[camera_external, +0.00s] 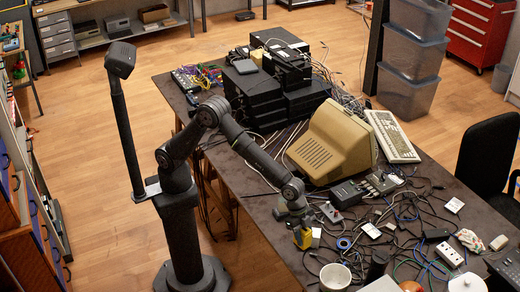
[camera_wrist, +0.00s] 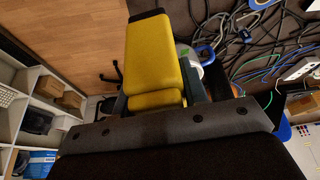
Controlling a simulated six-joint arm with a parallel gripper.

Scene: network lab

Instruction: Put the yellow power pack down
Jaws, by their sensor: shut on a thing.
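The yellow power pack (camera_external: 303,239) is at the end of my arm, near the table's left front edge in the external view. In the wrist view the power pack (camera_wrist: 156,54) is a yellow block with a dark far end, filling the upper middle. My gripper (camera_external: 297,222) is shut on it; in the wrist view the jaws (camera_wrist: 165,103) show beside its near end. The table (camera_external: 281,232) is dark and lies under and right of the pack. I cannot tell whether the pack touches it.
A white block (camera_external: 316,238) stands close beside the pack. A beige monitor (camera_external: 331,143) stands behind. A narrow strip along the table's left edge is clear.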

